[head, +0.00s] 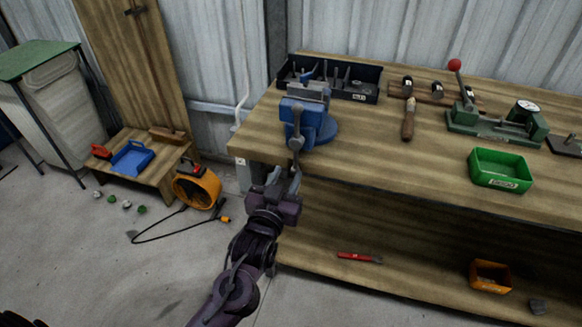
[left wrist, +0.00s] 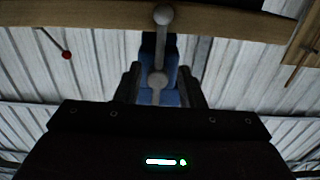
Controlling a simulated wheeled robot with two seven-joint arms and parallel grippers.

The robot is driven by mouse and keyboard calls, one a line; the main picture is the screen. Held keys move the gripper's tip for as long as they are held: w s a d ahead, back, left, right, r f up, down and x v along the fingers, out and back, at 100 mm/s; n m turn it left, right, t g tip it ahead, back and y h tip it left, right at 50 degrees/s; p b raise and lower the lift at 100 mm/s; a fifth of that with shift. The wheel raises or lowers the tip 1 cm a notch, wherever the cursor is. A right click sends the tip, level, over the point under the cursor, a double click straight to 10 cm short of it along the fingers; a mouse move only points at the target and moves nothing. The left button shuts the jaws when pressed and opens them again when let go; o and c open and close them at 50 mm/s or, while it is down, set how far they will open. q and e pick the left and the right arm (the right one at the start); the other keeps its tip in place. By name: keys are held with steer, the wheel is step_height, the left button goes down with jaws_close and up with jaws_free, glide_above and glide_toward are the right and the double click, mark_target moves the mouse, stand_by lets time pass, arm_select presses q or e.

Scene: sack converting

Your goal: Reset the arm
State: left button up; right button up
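My left gripper (head: 293,180) is in front of the workbench's front edge, just below the blue vise (head: 308,122). In the left wrist view its two dark fingers (left wrist: 160,88) stand apart, with a gap between them. The vise's grey handle with ball ends (left wrist: 158,80) shows in line with that gap, with the blue vise (left wrist: 172,60) behind it. I see no finger touching the handle, though the depth between them is hard to tell. My right gripper is in neither view.
The wooden workbench (head: 370,160) holds a black tool tray (head: 365,88), hammers, a green toggle press (head: 495,122) and a green bin (head: 500,168). A red-handled tool (head: 358,257) and orange bin (head: 490,276) lie on the lower shelf. A cable and orange blower (head: 197,188) are on the left floor.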

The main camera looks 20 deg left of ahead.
arm_select(q)
steer(key=shift+s, duration=0.95)
steer(key=s+a+f+m+g+p, duration=0.1)
steer(key=s+f+g, duration=0.25)
steer(key=f, duration=0.85)
steer(key=s+a+f+g+p, duration=0.15)
steer(key=s+f, duration=0.25)
steer(key=f, duration=0.8)
steer(key=s+a+f+m+g, duration=0.1)
steer(key=s+f+g, duration=0.25)
steer(key=f, duration=0.85)
steer(key=s+a+f+g, duration=0.1)
steer(key=s+f, duration=0.4)
steer(key=s, duration=0.5)
steer(key=s+a+f+g+p, duration=0.1)
steer(key=s+f+g, duration=0.3)
steer(key=s, duration=0.7)
steer(key=s+a+f+g+p, duration=0.1)
steer(key=s+a+f+g, duration=0.1)
steer(key=s+f, duration=0.6)
steer(key=shift+s+a+f+g+y, duration=0.15)
steer(key=shift+s+a+g+y, duration=0.15)
steer(key=shift+s+g, duration=0.65)
